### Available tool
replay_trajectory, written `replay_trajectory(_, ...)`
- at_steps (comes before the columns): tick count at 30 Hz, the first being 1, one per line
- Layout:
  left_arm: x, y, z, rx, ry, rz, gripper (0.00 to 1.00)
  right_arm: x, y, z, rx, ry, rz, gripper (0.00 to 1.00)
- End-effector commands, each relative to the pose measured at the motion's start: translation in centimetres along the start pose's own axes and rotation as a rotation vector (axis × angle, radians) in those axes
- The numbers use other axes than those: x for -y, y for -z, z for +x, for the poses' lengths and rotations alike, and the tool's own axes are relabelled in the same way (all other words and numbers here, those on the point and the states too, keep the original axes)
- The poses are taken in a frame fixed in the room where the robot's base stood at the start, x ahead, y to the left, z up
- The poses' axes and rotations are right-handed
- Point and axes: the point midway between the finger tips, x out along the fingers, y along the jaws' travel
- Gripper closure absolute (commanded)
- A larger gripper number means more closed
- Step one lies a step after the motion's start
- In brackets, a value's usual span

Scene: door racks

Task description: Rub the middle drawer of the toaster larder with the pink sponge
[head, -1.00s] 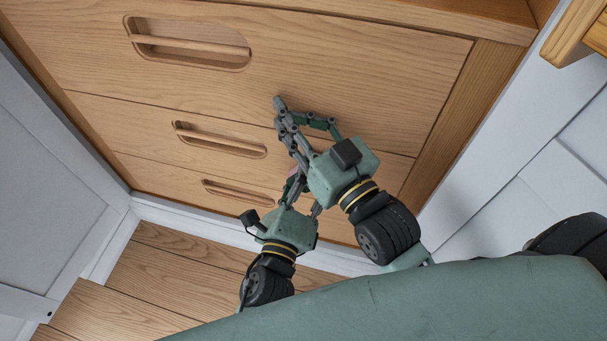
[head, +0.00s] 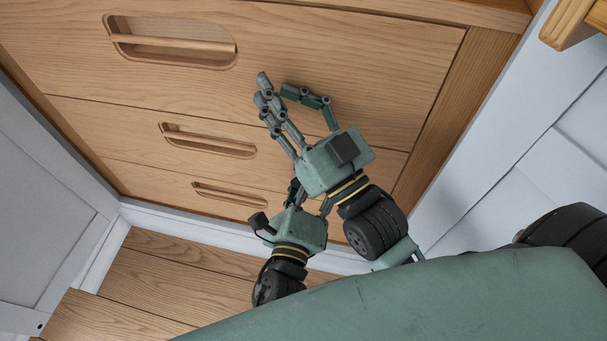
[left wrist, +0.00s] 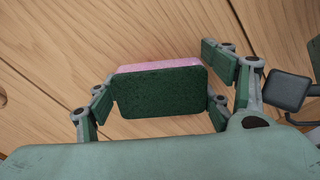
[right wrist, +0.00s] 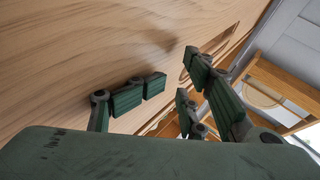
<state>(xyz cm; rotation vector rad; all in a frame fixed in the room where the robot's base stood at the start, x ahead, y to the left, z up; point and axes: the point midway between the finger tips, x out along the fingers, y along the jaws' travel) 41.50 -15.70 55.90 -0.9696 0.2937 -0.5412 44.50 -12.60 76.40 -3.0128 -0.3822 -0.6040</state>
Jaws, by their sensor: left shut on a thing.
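The wooden larder front shows a large top drawer (head: 375,75), a middle drawer (head: 110,125) with a recessed handle, and a lower drawer (head: 150,177). My left gripper is low in front of the drawers; its body shows in the head view, but its fingers are partly hidden behind my right gripper. In the left wrist view my left gripper (left wrist: 160,100) is shut on the pink sponge (left wrist: 158,68), whose dark green face is toward the camera. Wood lies close behind the sponge; contact cannot be told. My right gripper (head: 278,85) is open and empty before the top drawer.
A grey-white panel (head: 55,190) stands at the left and white panels (head: 490,170) at the right. A wooden furniture corner (head: 573,28) juts in at the top right. Wooden floor (head: 170,270) lies below. My two arms are close together.

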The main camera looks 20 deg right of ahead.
Motion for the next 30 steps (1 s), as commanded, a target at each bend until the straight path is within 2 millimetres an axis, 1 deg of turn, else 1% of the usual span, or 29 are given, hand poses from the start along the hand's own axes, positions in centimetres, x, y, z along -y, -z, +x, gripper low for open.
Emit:
replay_trajectory(1, 0.6, 0.5, 0.1, -0.006, 0.012, -0.004, 0.43, 0.0, 0.3, 0.0, -0.018, 0.001, 0.001, 0.60)
replay_trajectory(10, 1.0, 1.1, 0.2, -0.007, 0.015, -0.005, 0.43, 0.3, 1.3, -0.1, -0.073, 0.005, 0.007, 0.60)
replay_trajectory(20, 1.7, 2.1, 0.1, -0.007, 0.015, -0.009, 0.43, 0.7, 4.1, -0.6, -0.222, 0.012, 0.015, 0.60)
replay_trajectory(30, 2.2, 3.2, -0.1, -0.008, 0.010, -0.011, 0.44, 0.9, 7.0, -1.6, -0.377, 0.018, 0.022, 0.60)
